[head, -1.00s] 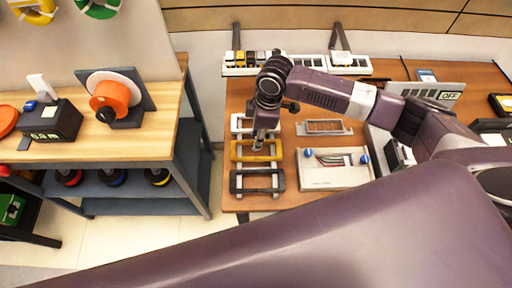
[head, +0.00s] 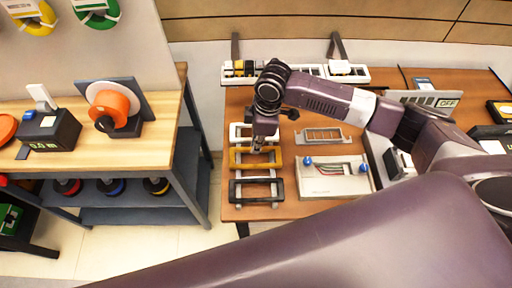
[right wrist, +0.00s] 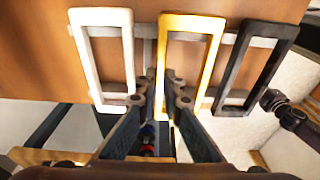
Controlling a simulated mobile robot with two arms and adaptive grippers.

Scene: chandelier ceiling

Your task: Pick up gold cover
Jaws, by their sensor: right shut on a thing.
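The gold cover (head: 238,158) is a yellow rectangular frame. It lies between a white cover (head: 236,132) and a black cover (head: 234,190) on a rack on the right table. In the right wrist view the gold cover (right wrist: 207,68) is in the middle, with the white cover (right wrist: 83,45) to its left and the black cover (right wrist: 236,75) to its right. My right gripper (head: 258,149) points down at the gold cover. In the right wrist view its fingertips (right wrist: 165,88) are shut on one bar of it. My left gripper is out of view.
A white box with wires (head: 334,180) and a slotted frame (head: 324,135) lie right of the rack. A white rail (head: 305,70) runs along the table's back. A workbench (head: 110,153) with spools stands left, across a floor gap.

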